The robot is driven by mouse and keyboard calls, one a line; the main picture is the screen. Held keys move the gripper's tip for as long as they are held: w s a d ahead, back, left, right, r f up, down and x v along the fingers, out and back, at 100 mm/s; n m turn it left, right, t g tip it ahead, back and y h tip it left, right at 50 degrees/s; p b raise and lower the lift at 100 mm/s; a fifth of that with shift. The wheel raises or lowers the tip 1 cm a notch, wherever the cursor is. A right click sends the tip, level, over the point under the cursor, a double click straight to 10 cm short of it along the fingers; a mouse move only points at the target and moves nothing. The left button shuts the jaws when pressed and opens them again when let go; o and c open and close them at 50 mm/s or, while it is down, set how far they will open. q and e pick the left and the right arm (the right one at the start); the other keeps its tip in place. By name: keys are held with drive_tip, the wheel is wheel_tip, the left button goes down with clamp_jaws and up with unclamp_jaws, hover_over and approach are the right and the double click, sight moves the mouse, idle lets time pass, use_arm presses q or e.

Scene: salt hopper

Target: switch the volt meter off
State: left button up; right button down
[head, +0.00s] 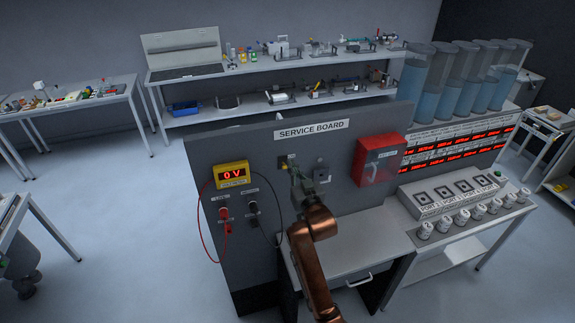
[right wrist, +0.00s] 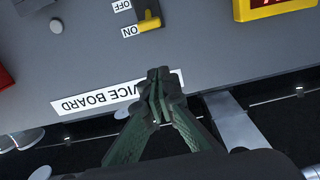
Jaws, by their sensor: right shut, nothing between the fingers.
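The volt meter (head: 231,175) is a yellow box on the upper left of the grey service board, and its red display reads 0 V. In the right wrist view only a corner of the volt meter (right wrist: 275,8) shows, at the top right. A dark switch with a yellow lever (right wrist: 149,23) sits at the top of that view. Its lever lies at the ON label, away from the OFF label. My right gripper (right wrist: 158,80) is shut and empty, apart from the switch. In the head view my right gripper (head: 297,178) is in front of the board. My left gripper is out of view.
A red box (head: 379,158) is mounted on the board right of my right arm. Red and black leads (head: 205,225) hang below the meter. A grey fitting (head: 321,170) sits close right of my gripper. A worktop (head: 350,245) lies below.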

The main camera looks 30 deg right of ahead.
drive_tip(key=p, duration=0.2)
hover_over(284, 165)
drive_tip(key=s, duration=0.3)
drive_tip(key=f, duration=0.1)
drive_tip(key=f+p, duration=0.1)
drive_tip(key=f, duration=0.1)
drive_tip(key=shift+s+a+f, duration=0.25)
drive_tip(key=shift+s+f, duration=0.05)
drive_tip(key=shift+f, duration=0.1)
